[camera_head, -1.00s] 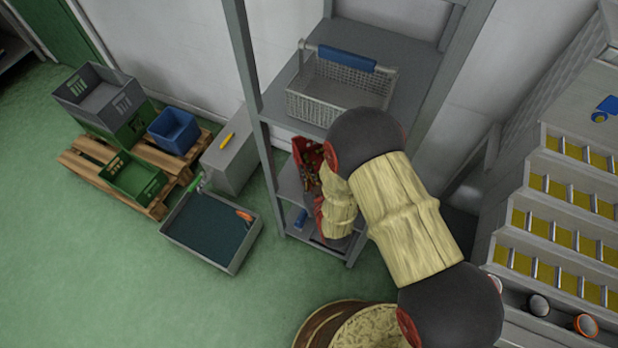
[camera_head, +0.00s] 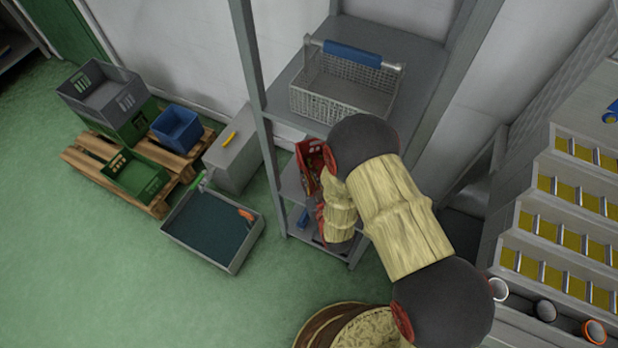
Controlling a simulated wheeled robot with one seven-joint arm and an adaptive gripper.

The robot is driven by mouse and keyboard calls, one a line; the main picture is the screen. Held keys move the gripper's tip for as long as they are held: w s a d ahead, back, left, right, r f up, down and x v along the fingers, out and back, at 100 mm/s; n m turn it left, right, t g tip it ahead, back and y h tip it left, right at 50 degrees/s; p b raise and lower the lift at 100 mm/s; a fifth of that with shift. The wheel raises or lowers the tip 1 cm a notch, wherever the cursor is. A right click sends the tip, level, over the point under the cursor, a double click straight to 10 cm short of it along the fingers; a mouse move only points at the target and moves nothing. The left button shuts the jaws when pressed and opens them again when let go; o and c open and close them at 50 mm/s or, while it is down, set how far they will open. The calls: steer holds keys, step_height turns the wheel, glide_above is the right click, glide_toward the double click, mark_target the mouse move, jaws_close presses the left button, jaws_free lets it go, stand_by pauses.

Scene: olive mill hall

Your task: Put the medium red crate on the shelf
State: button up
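A red crate (camera_head: 311,166) shows partly at the middle board of the grey shelf (camera_head: 290,183), just left of my arm. My arm hides its right side. I cannot tell whether it rests on the board or is held. Its contents are too small to make out. My forearm hangs down in front of the shelf.
A white wire basket (camera_head: 341,101) with a blue handle grip stands on the upper board. Left of the shelf are a grey tub (camera_head: 257,236), a grey box (camera_head: 234,160), and a pallet (camera_head: 88,165) with green, grey and blue crates (camera_head: 176,130). A stepped rack (camera_head: 535,225) stands right.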

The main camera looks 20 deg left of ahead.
steer(key=shift+o, duration=0.8)
steer(key=shift+s+r, duration=0.1)
steer(key=shift+r, duration=0.1)
steer(key=p+v, duration=0.3)
steer(key=v, duration=0.9)
